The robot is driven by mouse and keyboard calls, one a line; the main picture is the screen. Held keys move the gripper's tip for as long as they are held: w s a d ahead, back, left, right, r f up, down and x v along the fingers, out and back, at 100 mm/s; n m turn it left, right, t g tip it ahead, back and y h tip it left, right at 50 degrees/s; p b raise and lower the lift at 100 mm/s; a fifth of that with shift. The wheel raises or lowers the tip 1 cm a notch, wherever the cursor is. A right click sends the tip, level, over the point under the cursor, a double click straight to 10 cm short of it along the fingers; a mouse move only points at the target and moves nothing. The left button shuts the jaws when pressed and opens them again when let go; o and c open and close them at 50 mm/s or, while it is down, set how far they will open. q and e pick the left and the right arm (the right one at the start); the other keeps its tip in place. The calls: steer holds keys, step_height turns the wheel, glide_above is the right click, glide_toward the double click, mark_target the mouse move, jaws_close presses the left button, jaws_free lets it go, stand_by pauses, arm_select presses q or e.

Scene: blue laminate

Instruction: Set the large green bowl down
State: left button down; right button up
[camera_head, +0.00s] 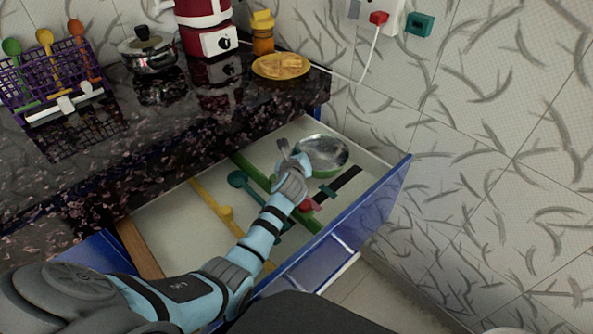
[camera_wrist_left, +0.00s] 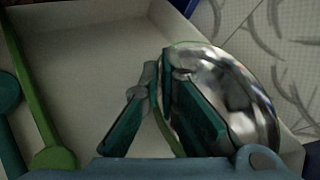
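The large green bowl (camera_head: 323,152) has a shiny metal inside and a green outside. It is in the far right part of the open drawer, tilted; I cannot tell whether it touches the drawer floor. My left gripper (camera_head: 294,160) reaches in from the lower left to the bowl's near left edge. In the left wrist view the gripper (camera_wrist_left: 160,75) has its fingertips close together on the rim of the bowl (camera_wrist_left: 240,95), one finger inside and one outside. My right gripper is not in view.
The open drawer (camera_head: 165,228) with a blue front holds yellow, green and teal utensils, a red-ended item and a dark strip. The dark counter (camera_head: 190,125) above carries a purple rack (camera_head: 60,75), a pot (camera_head: 148,50), a red appliance (camera_head: 208,30) and a yellow plate (camera_head: 281,66). A tiled wall borders the right.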

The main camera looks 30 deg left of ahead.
arm_select(q)
step_height(320, 180, down, 4)
steer(key=shift+s+r+b, duration=0.15)
steer(key=shift+r+b, duration=0.1)
steer(key=shift+b, duration=0.9)
steer(key=shift+f, duration=0.2)
steer(key=shift+r, duration=0.1)
steer(key=shift+f, duration=0.2)
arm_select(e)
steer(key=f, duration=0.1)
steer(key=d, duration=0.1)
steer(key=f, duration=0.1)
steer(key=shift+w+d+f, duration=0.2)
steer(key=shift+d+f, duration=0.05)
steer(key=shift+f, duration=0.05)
arm_select(q)
steer(key=shift+f, duration=0.1)
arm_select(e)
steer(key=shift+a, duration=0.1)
arm_select(q)
steer(key=shift+f, duration=0.3)
steer(key=c, duration=1.8)
jaws_free()
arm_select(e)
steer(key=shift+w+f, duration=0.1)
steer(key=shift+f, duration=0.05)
